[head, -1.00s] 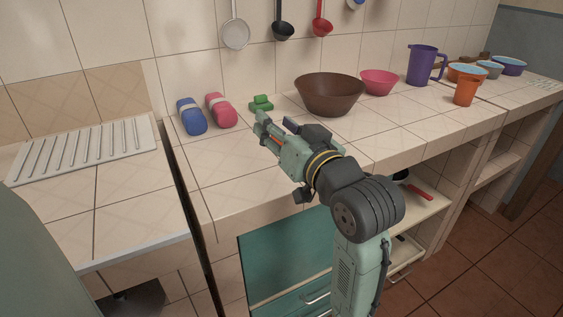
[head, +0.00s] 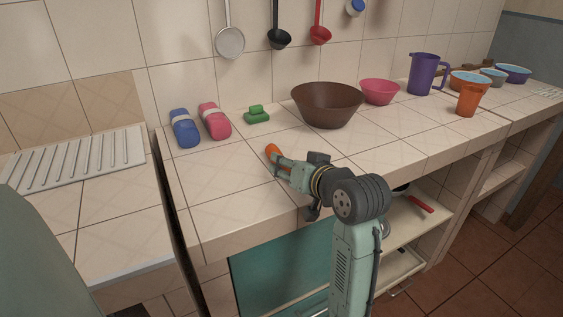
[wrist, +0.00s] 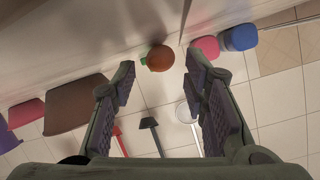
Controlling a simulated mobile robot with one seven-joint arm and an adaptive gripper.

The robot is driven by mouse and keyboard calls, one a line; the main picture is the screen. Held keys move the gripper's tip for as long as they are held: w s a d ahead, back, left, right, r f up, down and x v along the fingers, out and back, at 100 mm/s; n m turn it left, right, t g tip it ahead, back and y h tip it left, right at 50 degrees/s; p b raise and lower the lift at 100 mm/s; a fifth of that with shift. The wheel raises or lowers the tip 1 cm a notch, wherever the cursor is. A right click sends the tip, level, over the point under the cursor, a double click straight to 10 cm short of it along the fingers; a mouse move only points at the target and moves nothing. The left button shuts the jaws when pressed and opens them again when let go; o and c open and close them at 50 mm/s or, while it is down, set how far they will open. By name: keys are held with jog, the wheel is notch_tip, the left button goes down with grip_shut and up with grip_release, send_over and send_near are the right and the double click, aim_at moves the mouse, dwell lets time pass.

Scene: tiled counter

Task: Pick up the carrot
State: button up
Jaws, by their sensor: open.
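The carrot (head: 272,150) shows as a small orange shape at the tip of my gripper (head: 279,160), low over the front part of the tiled counter. The gripper hides part of it in the head view. In the wrist view the carrot (wrist: 159,58) looks like a rounded orange-brown end, lying between and slightly beyond the open fingertips (wrist: 160,65). A small green patch shows at its left side; I cannot tell if it is the carrot's top or something behind. The jaws are apart, with visible gaps on both sides of the carrot.
A green block-like item (head: 257,115) lies behind the carrot. A brown bowl (head: 327,106) stands to the right, then a pink bowl (head: 380,92) and purple jug (head: 424,74). Pink (head: 214,121) and blue (head: 184,128) bundles lie left. The counter's front left is clear.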

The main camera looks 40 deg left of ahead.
jog(key=shift+x, duration=0.95)
jog(key=shift+r, duration=0.1)
jog(key=c, duration=0.9)
